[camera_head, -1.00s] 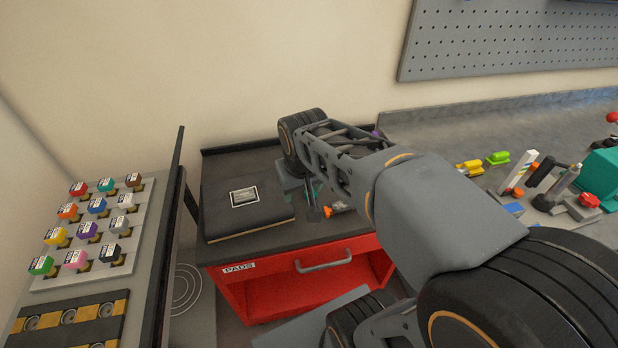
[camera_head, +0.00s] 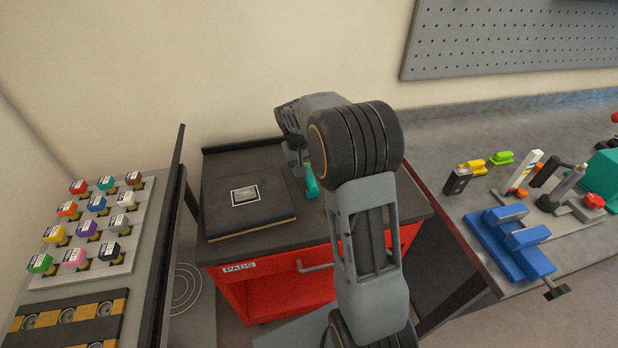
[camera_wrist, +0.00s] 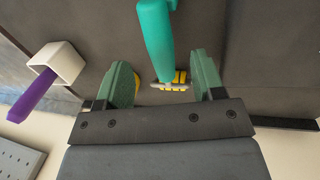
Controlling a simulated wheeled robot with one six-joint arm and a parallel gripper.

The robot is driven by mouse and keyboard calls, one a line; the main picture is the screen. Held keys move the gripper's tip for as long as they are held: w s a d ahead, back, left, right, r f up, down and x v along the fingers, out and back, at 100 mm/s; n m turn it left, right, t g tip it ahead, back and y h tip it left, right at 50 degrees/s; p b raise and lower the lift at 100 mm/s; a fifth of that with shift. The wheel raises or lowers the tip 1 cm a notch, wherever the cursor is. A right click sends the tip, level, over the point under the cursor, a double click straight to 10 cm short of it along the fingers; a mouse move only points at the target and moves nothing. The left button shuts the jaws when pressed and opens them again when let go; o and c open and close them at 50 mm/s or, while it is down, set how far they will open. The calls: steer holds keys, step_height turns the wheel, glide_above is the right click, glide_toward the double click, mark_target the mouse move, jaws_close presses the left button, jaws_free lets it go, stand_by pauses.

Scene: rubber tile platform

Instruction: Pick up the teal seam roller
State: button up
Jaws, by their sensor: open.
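The teal seam roller shows in the wrist view as a teal handle (camera_wrist: 156,40) running up out of the frame, with a ridged yellow piece (camera_wrist: 172,83) at its lower end. In the head view a teal handle (camera_head: 311,182) lies on the dark top of the red cabinet, partly hidden by my arm. My gripper (camera_wrist: 161,62) is open, with one green finger on either side of the teal handle in the wrist view. Gaps show on both sides. Whether the fingers are down at the handle's height, I cannot tell.
A purple-handled tool (camera_wrist: 35,96) with a white block lies left in the wrist view. A black case (camera_head: 225,215) lies on the cabinet top (camera_head: 270,240). A rack of colored blocks (camera_head: 85,235) stands left; a bench with a blue vise (camera_head: 510,240) stands right.

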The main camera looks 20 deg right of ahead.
mark_target(311, 181)
steer(key=shift+d+f+p, duration=0.15)
steer(key=shift+d+f, duration=0.1)
steer(key=shift+f, duration=0.95)
steer(key=shift+d+f+p, duration=0.1)
steer(key=shift+d+f, duration=0.15)
steer(key=shift+f, duration=1)
steer(key=shift+d+f+p, duration=0.15)
steer(key=shift+d+f, duration=0.1)
steer(key=shift+f, duration=0.95)
steer(key=c, duration=1.1)
steer(key=shift+r, duration=0.1)
